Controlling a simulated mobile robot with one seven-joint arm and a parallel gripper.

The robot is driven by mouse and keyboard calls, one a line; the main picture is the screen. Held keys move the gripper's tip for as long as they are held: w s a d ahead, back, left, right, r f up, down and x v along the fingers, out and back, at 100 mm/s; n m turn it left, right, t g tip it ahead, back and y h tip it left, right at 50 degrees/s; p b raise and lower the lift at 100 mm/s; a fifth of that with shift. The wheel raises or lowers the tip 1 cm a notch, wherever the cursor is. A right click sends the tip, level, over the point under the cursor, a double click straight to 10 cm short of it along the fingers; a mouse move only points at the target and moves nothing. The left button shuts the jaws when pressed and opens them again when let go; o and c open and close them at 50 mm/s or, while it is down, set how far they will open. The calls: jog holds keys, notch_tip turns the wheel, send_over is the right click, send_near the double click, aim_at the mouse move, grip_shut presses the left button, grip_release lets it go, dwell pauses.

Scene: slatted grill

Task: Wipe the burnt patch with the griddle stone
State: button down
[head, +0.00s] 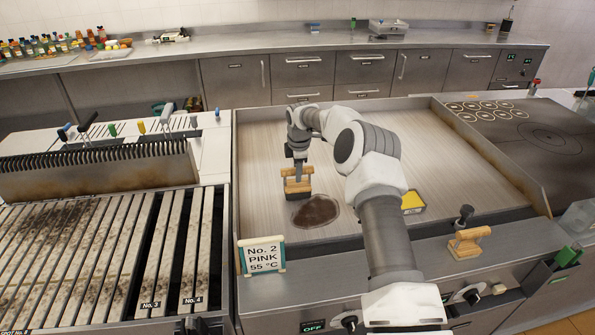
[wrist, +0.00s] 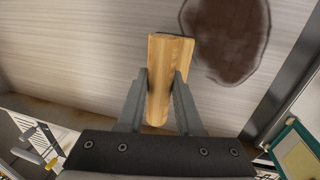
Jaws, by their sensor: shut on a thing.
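My gripper (head: 298,166) points down over the pale griddle plate (head: 262,165). It is shut on the wooden handle of the griddle stone (head: 297,184), whose dark underside shows below the wood. In the wrist view, the handle (wrist: 170,62) stands between the two grey fingers of my gripper (wrist: 161,82); the stone's underside is hidden there. The burnt patch (head: 315,212) is a dark brown blot on the plate, just in front and to the right of the stone. It also shows in the wrist view (wrist: 226,38), right of the handle. I cannot tell whether the stone touches the plate.
A "No. 2 PINK 55 °C" sign (head: 262,257) stands at the plate's front left edge. A yellow block (head: 412,202) lies on the plate behind my arm's right side. A wooden-handled tool (head: 468,241) rests on the front ledge. A slatted grill (head: 118,240) is left.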

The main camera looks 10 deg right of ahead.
jog(key=shift+f+b, duration=0.3)
jog(key=shift+f, duration=0.25)
